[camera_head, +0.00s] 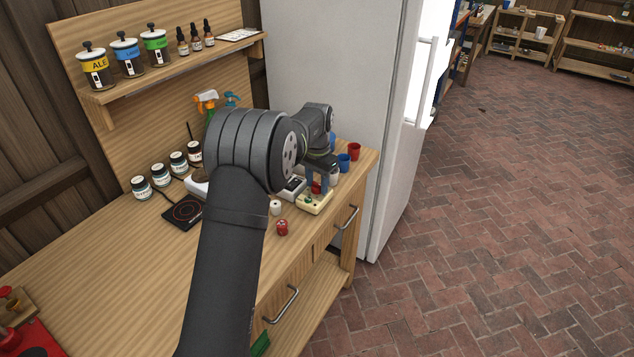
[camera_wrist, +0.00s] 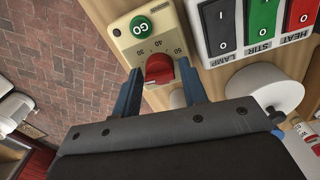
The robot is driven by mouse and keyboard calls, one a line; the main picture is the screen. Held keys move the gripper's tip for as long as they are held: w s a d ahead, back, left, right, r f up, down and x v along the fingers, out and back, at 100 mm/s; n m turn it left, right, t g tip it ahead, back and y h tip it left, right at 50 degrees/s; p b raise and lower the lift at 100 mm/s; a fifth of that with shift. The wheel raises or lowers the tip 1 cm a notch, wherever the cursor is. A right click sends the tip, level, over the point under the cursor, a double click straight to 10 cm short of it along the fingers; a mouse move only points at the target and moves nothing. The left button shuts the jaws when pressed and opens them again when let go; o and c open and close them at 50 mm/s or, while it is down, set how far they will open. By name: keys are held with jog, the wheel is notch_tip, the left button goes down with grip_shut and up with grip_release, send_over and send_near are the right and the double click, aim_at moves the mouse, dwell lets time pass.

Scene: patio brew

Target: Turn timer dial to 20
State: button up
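The timer is a cream box (camera_wrist: 130,42) on the bench, with a green GO button (camera_wrist: 138,27), a red dial (camera_wrist: 159,67) and printed numbers around the dial, of which 30, 40 and 50 are readable. It also shows in the head view (camera_head: 316,206), near the bench's right edge. My gripper (camera_wrist: 160,76) is over the dial, with one blue finger on each side of it. The fingers are apart, with a small gap visible beside the dial. The lower part of the dial is partly hidden, and its exact setting is unclear.
A switch box (camera_wrist: 245,25) labelled HEAT, STIR and LAMP stands close beside the timer. A white cylinder (camera_wrist: 265,90) is near my gripper. Blue (camera_head: 343,162) and red (camera_head: 354,151) cups stand behind, and a red object (camera_head: 282,228) lies in front. The fridge (camera_head: 335,70) bounds the right.

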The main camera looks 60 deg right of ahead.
aim_at(317, 183)
notch_tip(317, 183, up, 17)
jog(key=shift+r, duration=0.2)
dwell(0.4)
jog(key=shift+f, duration=0.1)
dwell(0.4)
notch_tip(317, 183, down, 17)
jog(key=shift+f, duration=0.2)
dwell(0.4)
jog(key=shift+r, duration=0.1)
